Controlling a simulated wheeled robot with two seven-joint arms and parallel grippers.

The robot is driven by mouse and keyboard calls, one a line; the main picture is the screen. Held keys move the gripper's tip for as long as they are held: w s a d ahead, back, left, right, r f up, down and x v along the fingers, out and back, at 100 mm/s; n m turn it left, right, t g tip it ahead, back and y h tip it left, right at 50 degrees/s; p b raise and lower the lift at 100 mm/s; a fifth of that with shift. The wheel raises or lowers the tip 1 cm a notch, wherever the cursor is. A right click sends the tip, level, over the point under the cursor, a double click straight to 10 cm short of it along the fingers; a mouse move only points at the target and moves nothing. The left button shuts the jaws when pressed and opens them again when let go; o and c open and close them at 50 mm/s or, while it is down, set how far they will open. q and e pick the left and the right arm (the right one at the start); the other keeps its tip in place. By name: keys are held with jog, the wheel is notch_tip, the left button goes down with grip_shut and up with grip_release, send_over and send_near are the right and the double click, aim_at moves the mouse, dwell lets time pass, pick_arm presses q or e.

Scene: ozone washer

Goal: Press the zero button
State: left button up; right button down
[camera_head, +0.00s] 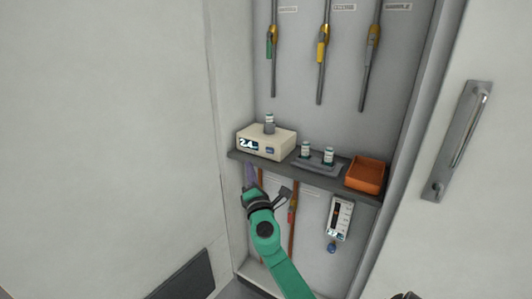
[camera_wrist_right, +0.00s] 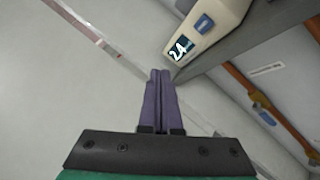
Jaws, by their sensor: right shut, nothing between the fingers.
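A cream box-shaped device (camera_head: 267,142) stands at the left end of the grey shelf, with a small vial (camera_head: 269,124) on top. Its front has a dark display (camera_head: 248,144) with bright digits that look like 24, and a blue button (camera_head: 270,150) to the right of it. In the right wrist view the display (camera_wrist_right: 181,47) and the blue button (camera_wrist_right: 205,24) show at the upper right. My right gripper (camera_head: 250,174) is shut and empty, with purple fingers. It is just below the shelf's left end, apart from the button. My left gripper is not in view.
The shelf (camera_head: 233,155) also carries a grey tray (camera_head: 318,167) with two vials and an orange bin (camera_head: 365,175). Below hang pipes and a white meter (camera_head: 339,218). Cabinet walls flank the alcove; a door handle (camera_head: 462,140) is at the right.

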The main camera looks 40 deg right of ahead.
aim_at(266, 148)
jog(key=w+d, duration=0.1)
jog(key=d, duration=0.1)
jog(key=d+b, duration=0.1)
jog(key=d, duration=0.2)
jog(key=w+d+b, duration=0.1)
jog(key=d, duration=0.2)
jog(key=shift+w+d+f, duration=0.1)
jog(key=shift+w+d, duration=0.15)
jog(key=shift+w, duration=0.05)
jog(key=shift+d+b, duration=0.1)
jog(key=shift+b, duration=0.2)
dwell(1.4)
jog(key=shift+w+d, duration=0.15)
jog(key=shift+d, duration=0.15)
jog(key=shift+d+b, duration=0.3)
dwell(0.6)
jog(key=shift+s+a+p, duration=0.2)
jog(key=shift+a+p, duration=0.1)
jog(key=shift+a, duration=0.45)
